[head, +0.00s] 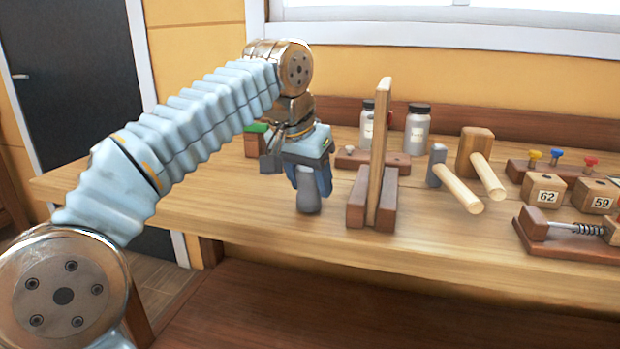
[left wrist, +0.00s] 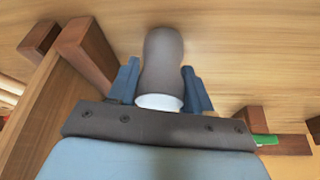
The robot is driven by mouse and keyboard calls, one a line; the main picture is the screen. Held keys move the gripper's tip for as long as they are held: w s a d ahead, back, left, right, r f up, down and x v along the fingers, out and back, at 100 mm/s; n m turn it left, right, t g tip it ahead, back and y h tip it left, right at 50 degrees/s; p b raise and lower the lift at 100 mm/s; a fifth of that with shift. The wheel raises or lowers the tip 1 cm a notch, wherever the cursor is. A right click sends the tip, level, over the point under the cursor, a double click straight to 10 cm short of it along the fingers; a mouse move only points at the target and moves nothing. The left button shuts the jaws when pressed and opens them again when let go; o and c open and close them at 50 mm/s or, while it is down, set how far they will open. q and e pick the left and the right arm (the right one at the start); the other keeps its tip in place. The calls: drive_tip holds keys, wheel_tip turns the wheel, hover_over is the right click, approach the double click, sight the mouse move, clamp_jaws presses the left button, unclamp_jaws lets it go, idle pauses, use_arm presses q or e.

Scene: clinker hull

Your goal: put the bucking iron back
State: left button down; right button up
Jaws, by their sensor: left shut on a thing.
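The bucking iron, a rounded grey piece with a narrowed waist (head: 308,196), hangs below my left gripper (head: 308,180) in the head view. The left wrist view shows the same bucking iron (left wrist: 163,60) between the two blue fingers of my left gripper (left wrist: 160,85), with a pale end near the palm. The gripper is shut on it, pointing down over the bench, just left of a wooden upright stand (head: 381,150). I cannot tell whether its lower end touches the bench top. My right gripper is not in view.
The bench (head: 240,205) has free room to the left and in front. Behind stand jars (head: 417,132) and a green-topped block (head: 253,140). To the right are a mallet (head: 480,160), a hammer (head: 455,182), numbered blocks (head: 545,188) and a spring fixture (head: 570,235).

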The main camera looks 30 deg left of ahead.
use_arm(q)
drive_tip(key=shift+f, duration=0.3)
drive_tip(key=shift+c, duration=2)
unclamp_jaws()
drive_tip(key=shift+f, duration=0.1)
drive_tip(key=p+v, duration=0.4)
drive_tip(key=v, duration=1)
